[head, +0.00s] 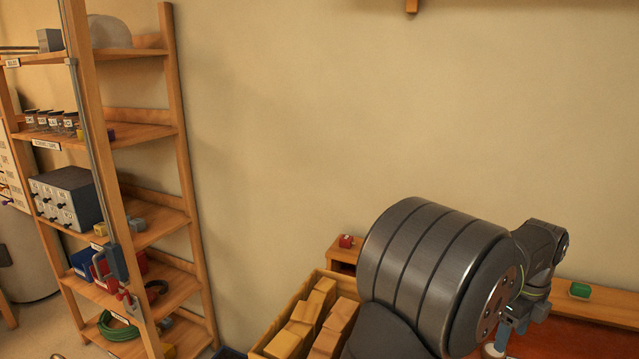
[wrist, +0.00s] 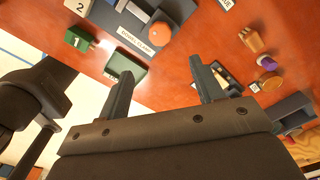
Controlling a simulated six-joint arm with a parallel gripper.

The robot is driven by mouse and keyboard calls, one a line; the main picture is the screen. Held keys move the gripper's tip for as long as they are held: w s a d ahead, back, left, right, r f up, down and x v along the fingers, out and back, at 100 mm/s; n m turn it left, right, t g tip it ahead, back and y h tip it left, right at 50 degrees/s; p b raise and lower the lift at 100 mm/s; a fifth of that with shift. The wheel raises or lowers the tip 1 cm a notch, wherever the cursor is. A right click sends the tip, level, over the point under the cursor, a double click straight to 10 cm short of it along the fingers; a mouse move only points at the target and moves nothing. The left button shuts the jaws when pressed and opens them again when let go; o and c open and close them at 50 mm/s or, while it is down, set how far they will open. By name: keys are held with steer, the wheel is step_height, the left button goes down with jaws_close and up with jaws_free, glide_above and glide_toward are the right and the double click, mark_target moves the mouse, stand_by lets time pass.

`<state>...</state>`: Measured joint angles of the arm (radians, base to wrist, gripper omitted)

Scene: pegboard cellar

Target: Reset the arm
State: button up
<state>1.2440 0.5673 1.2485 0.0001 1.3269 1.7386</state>
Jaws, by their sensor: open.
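My gripper (wrist: 162,85) shows in the wrist view with its two dark fingers spread apart and nothing between them. It is open above a reddish-orange tabletop (wrist: 190,50). In the head view my arm stands at the lower right, and the gripper end is mostly hidden behind the arm and low in the picture.
In the wrist view a green block (wrist: 78,38), a green tray (wrist: 125,68), an orange round piece (wrist: 160,34), a tan piece (wrist: 251,40) and a purple piece (wrist: 267,63) lie around. The head view shows a wooden shelf (head: 183,150) and a crate of wooden blocks (head: 290,312).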

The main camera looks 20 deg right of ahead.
step_height(320, 180, down, 14)
steer(key=shift+r, duration=0.2)
steer(key=shift+r+n, duration=0.2)
steer(key=shift+n, duration=0.7)
steer(key=n, duration=0.6)
steer(key=shift+n, duration=0.4)
steer(key=n, duration=0.4)
steer(key=shift+n, duration=2.5)
